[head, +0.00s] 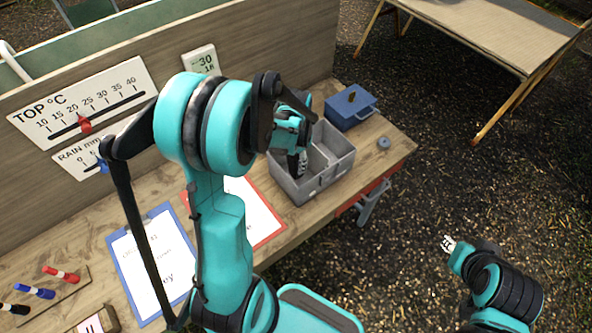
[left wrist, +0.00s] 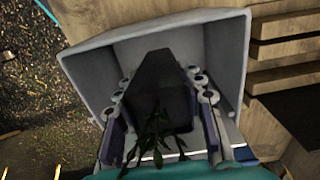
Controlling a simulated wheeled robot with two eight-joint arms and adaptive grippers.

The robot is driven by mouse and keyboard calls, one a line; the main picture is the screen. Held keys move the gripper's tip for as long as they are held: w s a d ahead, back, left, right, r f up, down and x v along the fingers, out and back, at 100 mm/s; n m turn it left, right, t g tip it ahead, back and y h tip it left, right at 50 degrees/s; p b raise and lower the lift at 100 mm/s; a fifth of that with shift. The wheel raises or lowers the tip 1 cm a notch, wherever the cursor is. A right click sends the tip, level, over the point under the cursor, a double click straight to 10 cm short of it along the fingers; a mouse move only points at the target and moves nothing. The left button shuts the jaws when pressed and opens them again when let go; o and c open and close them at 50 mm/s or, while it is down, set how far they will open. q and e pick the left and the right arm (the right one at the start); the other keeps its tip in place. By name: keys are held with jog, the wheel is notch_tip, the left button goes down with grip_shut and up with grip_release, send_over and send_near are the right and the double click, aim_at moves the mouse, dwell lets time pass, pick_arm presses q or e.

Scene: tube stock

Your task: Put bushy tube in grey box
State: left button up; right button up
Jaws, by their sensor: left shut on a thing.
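The grey box (head: 312,187) stands on the wooden bench near its right end, with a divider inside. My left gripper (head: 298,165) is over the left part of the box. In the left wrist view my left gripper (left wrist: 161,110) is shut on the bushy tube (left wrist: 160,80), a dark tapering tube with green leaves at the near end. The tube points into the grey box (left wrist: 231,62), whose walls surround it. I cannot tell whether it touches the floor of the box. My right gripper (head: 448,243) is off the bench at the lower right; its opening is too small to judge.
A blue box (head: 350,108) with a handle stands behind the grey box, and a small grey-blue ring (head: 384,143) lies to its right. Clipboards (head: 155,258) and marker pens (head: 36,292) are on the left of the bench. Another table (head: 490,30) stands at the back right.

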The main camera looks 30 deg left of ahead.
aim_at(296, 169)
pick_arm(q)
jog(key=shift+f+b, duration=0.45)
jog(key=shift+f, duration=1.45)
jog(key=shift+f, duration=0.2)
jog(key=o, duration=1.3)
jog(key=shift+r, duration=0.1)
